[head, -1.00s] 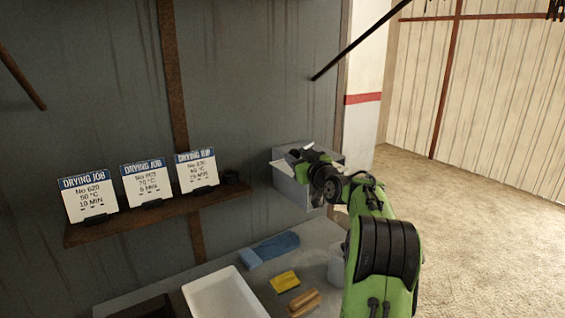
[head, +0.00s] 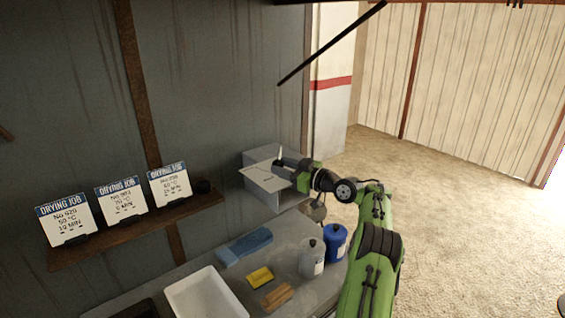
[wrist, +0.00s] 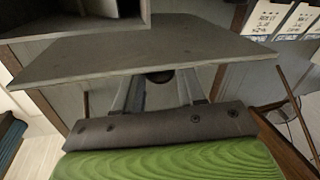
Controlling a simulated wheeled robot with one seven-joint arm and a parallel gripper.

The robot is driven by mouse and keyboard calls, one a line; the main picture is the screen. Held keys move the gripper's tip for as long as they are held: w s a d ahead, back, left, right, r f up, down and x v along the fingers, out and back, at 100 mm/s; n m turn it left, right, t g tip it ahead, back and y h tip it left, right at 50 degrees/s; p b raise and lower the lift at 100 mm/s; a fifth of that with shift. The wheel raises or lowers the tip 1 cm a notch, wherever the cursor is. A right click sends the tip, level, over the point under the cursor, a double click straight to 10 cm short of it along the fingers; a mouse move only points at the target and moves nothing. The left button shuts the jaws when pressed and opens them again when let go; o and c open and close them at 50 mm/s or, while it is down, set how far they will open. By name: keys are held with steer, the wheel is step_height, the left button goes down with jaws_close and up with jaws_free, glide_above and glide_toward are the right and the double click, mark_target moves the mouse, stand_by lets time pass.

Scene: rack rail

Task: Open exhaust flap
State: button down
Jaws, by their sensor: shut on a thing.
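The grey box (head: 288,202) stands at the back of the bench against the wall. Its pale flap (head: 260,178) sticks out from the front as a tilted flat plate. In the wrist view the flap (wrist: 150,48) spans the picture, with its near edge just before my fingers. My gripper (head: 280,164) is at the flap's right side in the head view. In the wrist view my gripper (wrist: 158,86) is shut on a dark rounded part at the flap's edge, apparently its handle. That part is mostly hidden under the plate.
The bench holds a white tray (head: 203,296), a blue cloth (head: 246,246), a yellow sponge (head: 261,277), a wooden brush (head: 277,296), a grey bottle (head: 312,258) and a blue bottle (head: 335,243). A shelf (head: 130,228) with job cards is left of the box. Floor to the right is clear.

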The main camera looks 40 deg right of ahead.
stand_by(0.3)
steer(key=c, duration=0.7)
jaws_free()
steer(key=s+d+b, duration=0.1)
steer(key=s, duration=0.4)
steer(key=s+d+b, duration=0.1)
steer(key=s+b, duration=0.1)
steer(key=s, duration=0.3)
steer(key=s+b, duration=0.1)
steer(key=s, duration=0.4)
steer(key=shift+s+d, duration=0.25)
steer(key=shift+d, duration=0.15)
